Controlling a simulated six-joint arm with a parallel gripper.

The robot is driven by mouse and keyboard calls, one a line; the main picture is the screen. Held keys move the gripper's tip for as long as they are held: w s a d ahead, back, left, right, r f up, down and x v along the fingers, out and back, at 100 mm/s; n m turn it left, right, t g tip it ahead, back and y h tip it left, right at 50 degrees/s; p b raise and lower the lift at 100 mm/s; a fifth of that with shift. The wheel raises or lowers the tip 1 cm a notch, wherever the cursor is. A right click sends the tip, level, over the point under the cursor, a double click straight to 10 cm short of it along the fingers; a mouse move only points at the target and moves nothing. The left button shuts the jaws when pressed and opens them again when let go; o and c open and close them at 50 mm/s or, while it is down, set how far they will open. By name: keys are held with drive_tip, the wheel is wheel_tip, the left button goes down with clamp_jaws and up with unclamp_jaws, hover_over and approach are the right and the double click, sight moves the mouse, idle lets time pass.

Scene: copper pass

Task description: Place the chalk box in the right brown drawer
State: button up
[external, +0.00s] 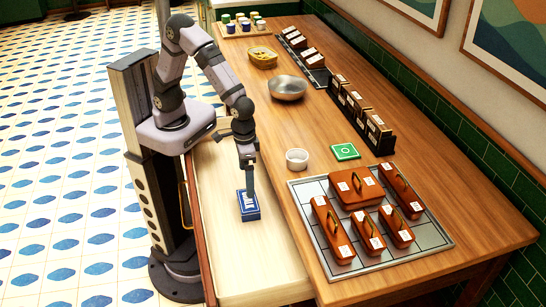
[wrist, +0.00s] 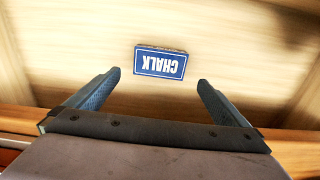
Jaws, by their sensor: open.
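The chalk box (external: 248,206) is a small blue box with a white label. It lies on a pale wooden surface (external: 245,262) beside the brown table. In the wrist view the chalk box (wrist: 161,62) shows its word CHALK upside down, just beyond and between the fingertips. My gripper (external: 250,190) points down close at the box; in the wrist view its two fingers (wrist: 158,77) are wide apart with nothing between them. The pale surface has a brown edge on its left; I cannot tell whether it is an open drawer, nor which part is the right brown drawer.
Several brown handled boxes (external: 354,187) sit on a metal tray (external: 300,188) on the table. A white cup (external: 297,158), a green square (external: 345,151), a metal bowl (external: 288,88) and a dark rack (external: 365,120) stand farther back. The pale surface in front of the box is clear.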

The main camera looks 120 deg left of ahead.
drive_tip(key=s+a+r+m, duration=0.1)
drive_tip(key=s+a+m, duration=0.4)
drive_tip(key=s, duration=0.8)
drive_tip(key=m, duration=0.3)
drive_tip(key=shift+s+m, duration=0.2)
drive_tip(key=shift+m, duration=0.1)
drive_tip(key=shift+a, duration=0.1)
wheel_tip(320, 180, up, 7)
drive_tip(key=p, duration=0.7)
drive_tip(key=shift+f, duration=0.15)
